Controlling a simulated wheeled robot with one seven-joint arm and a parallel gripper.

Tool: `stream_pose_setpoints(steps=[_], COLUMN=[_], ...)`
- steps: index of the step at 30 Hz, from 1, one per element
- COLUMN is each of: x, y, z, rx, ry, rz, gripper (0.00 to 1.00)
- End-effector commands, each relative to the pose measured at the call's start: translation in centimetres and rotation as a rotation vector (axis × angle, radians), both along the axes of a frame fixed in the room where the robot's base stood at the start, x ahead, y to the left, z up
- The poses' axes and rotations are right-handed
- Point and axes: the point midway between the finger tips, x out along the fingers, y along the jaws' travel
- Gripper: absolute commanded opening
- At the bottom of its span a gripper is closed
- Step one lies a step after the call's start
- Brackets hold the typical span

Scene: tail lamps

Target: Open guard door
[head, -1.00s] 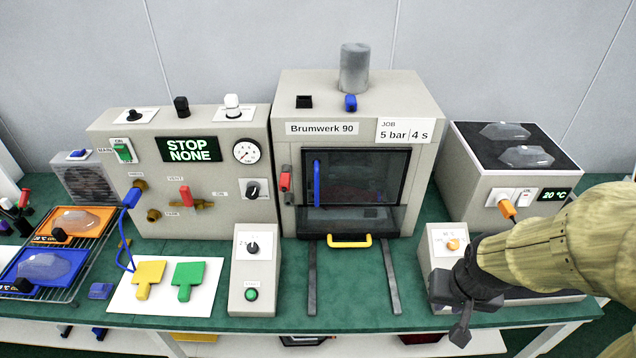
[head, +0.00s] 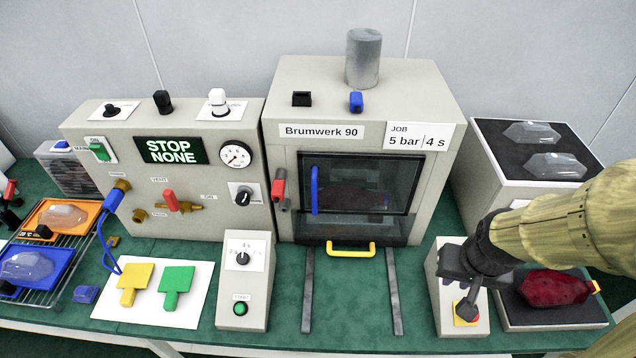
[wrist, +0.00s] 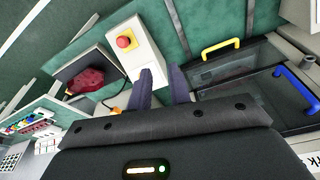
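The guard door (head: 352,186) is a dark see-through panel on the front of the Brumwerk 90 machine. It looks shut, with a dim reddish shape behind it. Its upright blue handle (head: 315,190) is at the left edge of the door. The handle also shows at the right of the wrist view (wrist: 295,84). My gripper (head: 468,298) is at the right, above a small control box and apart from the door. In the wrist view its two fingers (wrist: 162,88) stand apart with nothing seen between them.
A yellow handle (head: 350,249) sticks out below the door, between two dark rails. A red button on yellow (wrist: 125,41) is near my gripper. A red lamp lens (head: 555,287) lies on a dark pad at the right. A control box (head: 243,280) stands left of the rails.

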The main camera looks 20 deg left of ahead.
Motion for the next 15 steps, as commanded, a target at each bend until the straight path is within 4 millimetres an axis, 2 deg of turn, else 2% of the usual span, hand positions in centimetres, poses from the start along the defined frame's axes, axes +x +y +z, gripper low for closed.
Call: stream_pose_setpoints(steps=[11, 15], x=[0.2, 1.6], y=[0.0, 0.2], z=[-0.1, -0.8], rx=[-0.002, -0.018], ry=[-0.004, -0.042], rz=[0.006, 0.053], gripper=[0.20, 0.20])
